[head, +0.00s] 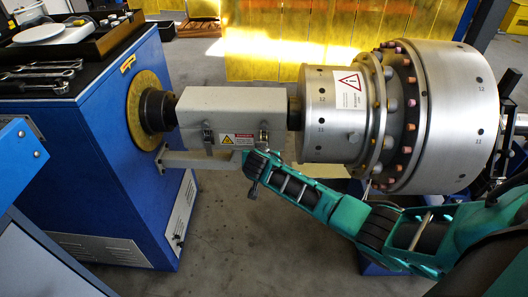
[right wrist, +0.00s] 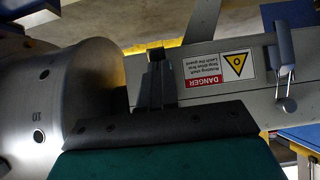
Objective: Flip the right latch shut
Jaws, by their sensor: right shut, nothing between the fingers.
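The grey shaft guard (head: 235,103) is a box around the shaft, with a warning label on its front face. The right latch (head: 263,135) is on the guard's front near its right end; its lever position is too small to tell. The left latch (head: 207,137) is at the other end and shows at the right of the right wrist view (right wrist: 284,60). My right gripper (head: 253,158) is just below the right latch, close to the guard. In the right wrist view its shut, empty fingers (right wrist: 157,75) are in front of the guard and hide the right latch area. My left gripper is out of view.
The large silver rotor (head: 440,110) with studs is right of the guard, above my right forearm. The blue machine housing (head: 95,150) is at the left, with wrenches (head: 40,75) on top. A grey bracket (head: 195,160) extends below the guard. Open floor lies in front.

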